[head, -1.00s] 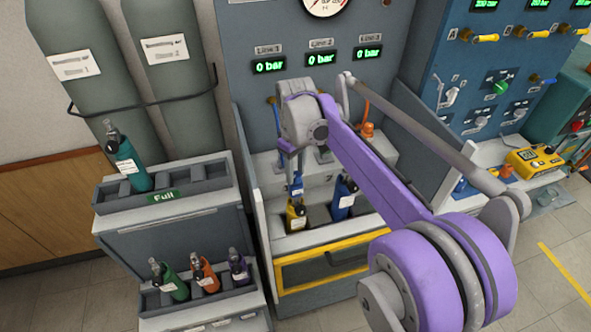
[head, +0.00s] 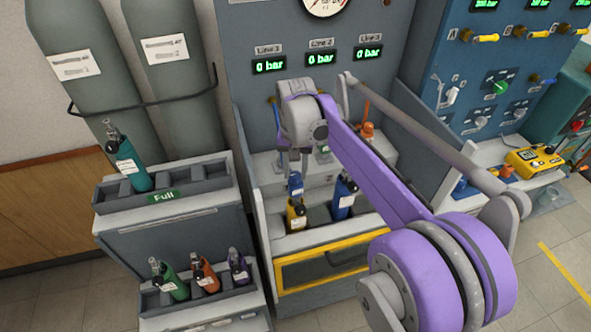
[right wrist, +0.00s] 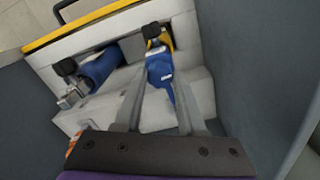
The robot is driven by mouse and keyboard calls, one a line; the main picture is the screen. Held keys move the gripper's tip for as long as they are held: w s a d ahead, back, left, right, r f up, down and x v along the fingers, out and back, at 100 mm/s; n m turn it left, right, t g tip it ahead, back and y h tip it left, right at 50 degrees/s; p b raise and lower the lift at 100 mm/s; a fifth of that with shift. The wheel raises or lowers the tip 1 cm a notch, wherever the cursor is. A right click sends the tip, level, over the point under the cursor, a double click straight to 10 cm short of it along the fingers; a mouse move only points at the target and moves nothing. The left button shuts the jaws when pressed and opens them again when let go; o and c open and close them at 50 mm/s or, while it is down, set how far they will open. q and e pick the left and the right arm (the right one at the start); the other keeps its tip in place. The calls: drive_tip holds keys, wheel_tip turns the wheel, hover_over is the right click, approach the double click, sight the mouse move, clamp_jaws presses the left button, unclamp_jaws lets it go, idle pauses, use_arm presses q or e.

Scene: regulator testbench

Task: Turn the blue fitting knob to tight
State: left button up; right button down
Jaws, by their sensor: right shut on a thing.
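A blue fitting knob (right wrist: 160,70) shows between the fingers of my right gripper (right wrist: 157,80) in the right wrist view, and it also shows in the head view (head: 295,183). My right gripper (head: 294,168) points down and is shut on it. A small yellow bottle (head: 296,214) stands in the bench tray just below the knob, and its yellow side shows past the knob in the wrist view. The arm link hides part of the bench. I cannot read any tight mark. My left gripper is not in view.
A blue bottle (head: 343,200) with a black top stands right of the yellow one. Grey side walls flank the bay, with a yellow-framed drawer (head: 325,265) below. A rack (head: 185,192) with a teal bottle (head: 130,165) stands at left. The line displays (head: 320,59) read 0 bar.

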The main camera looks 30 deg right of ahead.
sight(295, 175)
drive_tip(key=m, duration=0.5)
drive_tip(key=shift+m, duration=0.7)
drive_tip(key=shift+c, duration=2.4)
unclamp_jaws()
wheel_tip(295, 175, up, 11)
drive_tip(key=shift+p, duration=0.35)
drive_tip(key=shift+f, duration=0.1)
